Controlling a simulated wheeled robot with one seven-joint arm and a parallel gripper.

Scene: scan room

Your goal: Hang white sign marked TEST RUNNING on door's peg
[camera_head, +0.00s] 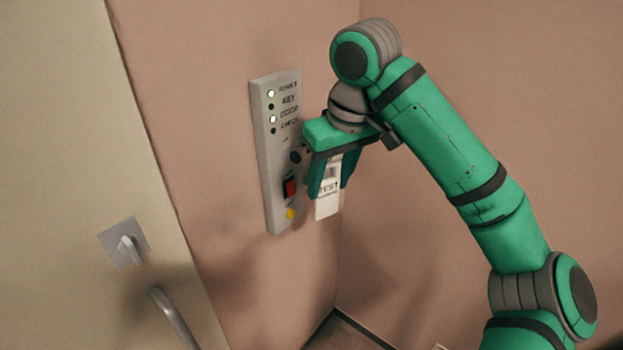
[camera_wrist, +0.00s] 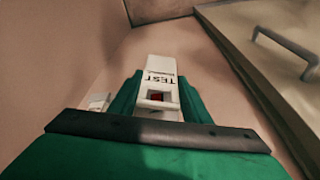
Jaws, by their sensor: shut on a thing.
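The white sign (camera_head: 327,206) hangs upright from my gripper (camera_head: 330,188), its TEST lettering partly covered by a finger in the head view. In the wrist view the sign (camera_wrist: 161,68) sits between the two green fingers of my gripper (camera_wrist: 160,82), which are shut on it. A red patch shows through an opening in the sign there. The door (camera_head: 75,190) is at the left of the head view. Its peg (camera_head: 127,247) sticks out from a square plate, well left of and below my gripper. I cannot make out the peg in the wrist view.
A grey wall panel (camera_head: 272,110) with lit lamps, a red switch (camera_head: 290,187) and a yellow button is just left of my gripper. A curved door handle (camera_head: 174,315) is below the peg and also shows in the wrist view (camera_wrist: 285,50). The wall between panel and door is bare.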

